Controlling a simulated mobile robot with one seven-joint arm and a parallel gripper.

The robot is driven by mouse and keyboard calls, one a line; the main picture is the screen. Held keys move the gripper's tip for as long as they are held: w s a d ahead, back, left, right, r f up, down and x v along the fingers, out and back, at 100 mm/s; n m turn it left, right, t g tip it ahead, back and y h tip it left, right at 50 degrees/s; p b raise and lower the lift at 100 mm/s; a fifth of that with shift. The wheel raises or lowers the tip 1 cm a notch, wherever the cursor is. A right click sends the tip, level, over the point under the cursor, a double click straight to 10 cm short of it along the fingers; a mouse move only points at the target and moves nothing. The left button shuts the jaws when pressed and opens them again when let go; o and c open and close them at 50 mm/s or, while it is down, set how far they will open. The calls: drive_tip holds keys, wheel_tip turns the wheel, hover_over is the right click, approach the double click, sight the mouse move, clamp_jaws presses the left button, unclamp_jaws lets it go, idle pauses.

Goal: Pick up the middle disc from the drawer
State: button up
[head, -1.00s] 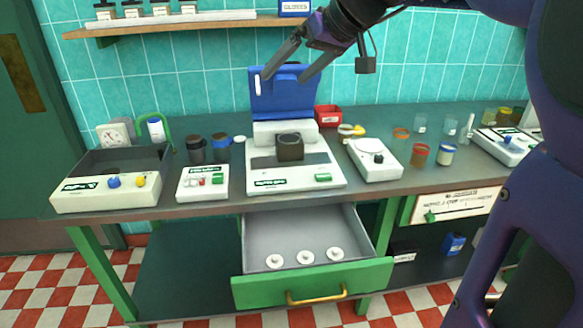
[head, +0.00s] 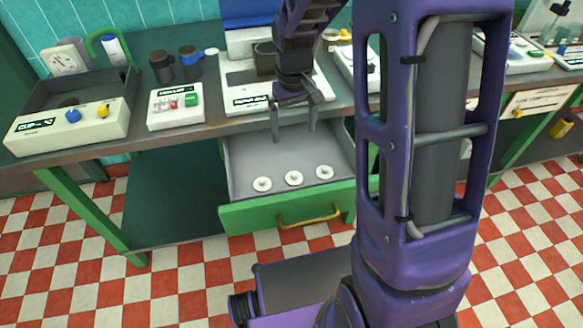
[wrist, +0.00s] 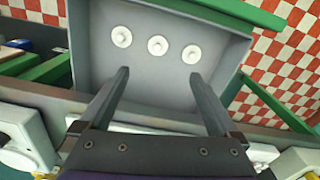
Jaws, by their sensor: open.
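The open drawer (head: 240,163) has a grey inside and a green front with a brass handle. Three white discs with small knobs lie in a row on its floor near the front. The middle disc (head: 293,178) sits between the left disc (head: 262,184) and the right disc (head: 324,172). In the wrist view the middle disc (wrist: 157,45) lies beyond and between my fingertips. My gripper (head: 293,135) points down over the back part of the drawer, open and empty, apart from the discs. It also shows in the wrist view (wrist: 158,75).
The counter edge and a white machine (head: 240,95) stand close behind my gripper. A small white box with buttons (head: 175,105) and a cream tray unit (head: 75,125) stand at left. My arm hides the drawer's right end.

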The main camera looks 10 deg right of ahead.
drive_tip(key=b, duration=0.2)
hover_over(294, 174)
drive_tip(key=f, duration=0.8)
drive_tip(key=s+f, duration=0.1)
drive_tip(key=f, duration=0.2)
drive_tip(key=shift+a+f, duration=0.2)
drive_tip(key=shift+f, duration=0.2)
drive_tip(key=f, duration=0.3)
drive_tip(key=w+f+b, duration=0.1)
drive_tip(key=f, duration=0.1)
drive_tip(key=shift+d+f, duration=0.2)
drive_tip(key=shift+f, duration=0.1)
drive_tip(key=c, duration=1.4)
drive_tip(key=shift+r, duration=0.1)
